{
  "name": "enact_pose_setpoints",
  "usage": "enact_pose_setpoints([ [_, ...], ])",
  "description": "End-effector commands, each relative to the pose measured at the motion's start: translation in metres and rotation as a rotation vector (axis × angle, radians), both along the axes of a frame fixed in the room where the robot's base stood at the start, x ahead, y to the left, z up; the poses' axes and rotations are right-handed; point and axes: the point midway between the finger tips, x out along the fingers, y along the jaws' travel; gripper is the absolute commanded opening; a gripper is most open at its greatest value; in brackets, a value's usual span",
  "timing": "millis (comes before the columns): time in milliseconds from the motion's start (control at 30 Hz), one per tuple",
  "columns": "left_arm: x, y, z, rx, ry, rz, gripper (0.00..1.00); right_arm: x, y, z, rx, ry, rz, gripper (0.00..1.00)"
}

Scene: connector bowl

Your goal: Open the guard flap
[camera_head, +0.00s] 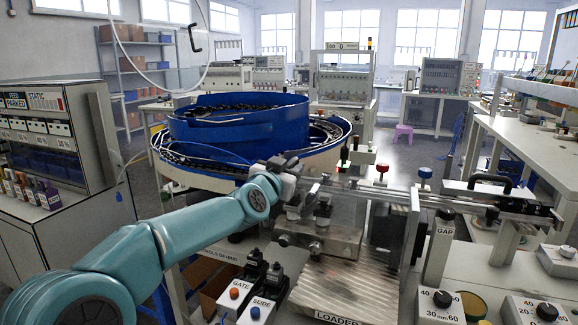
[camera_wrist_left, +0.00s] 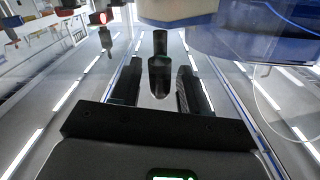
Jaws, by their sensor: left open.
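My left gripper (camera_head: 287,168) is at the end of the teal arm, in front of the blue bowl and above the loader's metal block. In the left wrist view, the gripper (camera_wrist_left: 158,85) is open, with a dark upright knob-like part (camera_wrist_left: 160,72) between or just beyond its fingers. I cannot tell whether they touch it. A clear plate (camera_head: 346,203) stands beside the gripper over the loader and seems to be the guard flap; its edges are hard to make out. My right gripper is not in view.
The blue bowl (camera_head: 240,130) stands behind the gripper. Red (camera_head: 382,168) and blue (camera_head: 425,172) knobs rise to its right. A clear rail (camera_head: 420,196) runs right towards a black handle (camera_head: 490,180). GATE and SLIDE switches (camera_head: 245,297) are in front.

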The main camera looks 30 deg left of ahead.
Motion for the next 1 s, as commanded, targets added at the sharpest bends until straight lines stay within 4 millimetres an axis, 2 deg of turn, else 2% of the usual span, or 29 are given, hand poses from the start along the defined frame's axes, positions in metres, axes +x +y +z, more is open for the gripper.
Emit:
enact_pose_setpoints([
  [167,0.011,0.003,0.0,-0.001,0.001,0.0,0.44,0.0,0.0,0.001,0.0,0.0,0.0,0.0],
  [400,0.011,0.003,0.0,-0.001,0.001,0.0,0.44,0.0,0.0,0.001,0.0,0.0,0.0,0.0],
  [533,0.011,0.003,0.0,-0.001,0.0,0.0,0.02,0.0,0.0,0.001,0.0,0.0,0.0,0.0],
  [567,0.011,0.003,0.0,-0.001,0.0,0.001,0.0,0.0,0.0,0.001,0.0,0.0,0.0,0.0],
  [833,0.01,0.003,0.007,0.011,0.0,0.003,0.0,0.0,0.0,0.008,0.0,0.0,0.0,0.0],
  [1000,0.011,0.002,0.026,0.055,0.01,0.003,0.0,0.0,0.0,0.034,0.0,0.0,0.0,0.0],
])
